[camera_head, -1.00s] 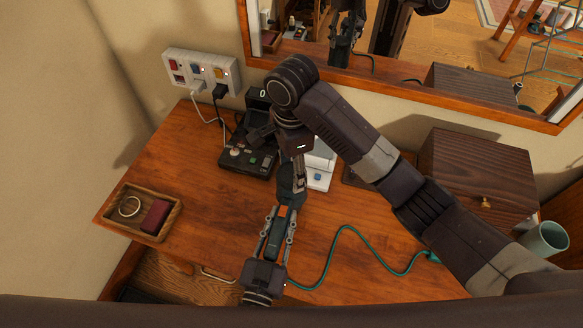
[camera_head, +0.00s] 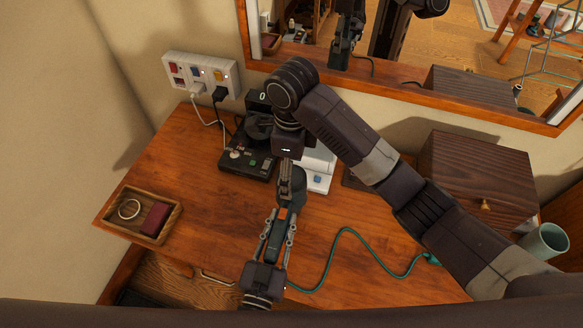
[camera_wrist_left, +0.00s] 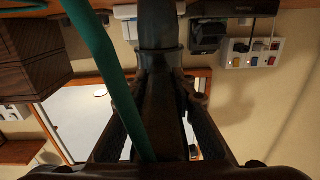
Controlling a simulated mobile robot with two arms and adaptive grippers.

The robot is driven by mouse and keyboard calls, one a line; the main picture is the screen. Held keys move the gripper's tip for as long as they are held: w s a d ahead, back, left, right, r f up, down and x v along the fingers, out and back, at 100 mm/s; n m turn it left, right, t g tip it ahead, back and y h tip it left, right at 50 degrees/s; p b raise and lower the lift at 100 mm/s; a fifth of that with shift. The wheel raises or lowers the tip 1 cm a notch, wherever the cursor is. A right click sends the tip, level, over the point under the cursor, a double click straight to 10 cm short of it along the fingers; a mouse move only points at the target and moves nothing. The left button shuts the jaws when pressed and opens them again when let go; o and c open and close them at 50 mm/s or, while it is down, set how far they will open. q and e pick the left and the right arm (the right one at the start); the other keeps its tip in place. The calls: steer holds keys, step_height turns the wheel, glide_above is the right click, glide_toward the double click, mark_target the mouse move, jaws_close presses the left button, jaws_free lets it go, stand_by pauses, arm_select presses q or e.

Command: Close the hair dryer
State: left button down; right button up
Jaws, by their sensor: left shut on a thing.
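My left gripper (camera_head: 274,232), at the bottom of the head view, is shut on the hair dryer's handle. In the left wrist view the dark hair dryer (camera_wrist_left: 158,28) stands between the fingers, with the teal cord crossing in front. My right gripper (camera_head: 286,172) points down at the upper end of the hair dryer. Its fingertips overlap the dryer, so touch and finger opening are unclear.
A wooden tray (camera_head: 120,226) with a ring and a dark red box is at the left. A black device (camera_head: 247,160) and a white device (camera_head: 318,180) stand behind the dryer. A wooden box (camera_head: 478,165) and a mug (camera_head: 545,240) are at the right. The desk's left middle is clear.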

step_height(320, 180, up, 12)
stand_by(0.6)
steer(key=shift+w, duration=0.1)
arm_select(q)
steer(key=c, duration=1.5)
jaws_free()
steer(key=shift+c, duration=0.2)
steer(key=v, duration=1.2)
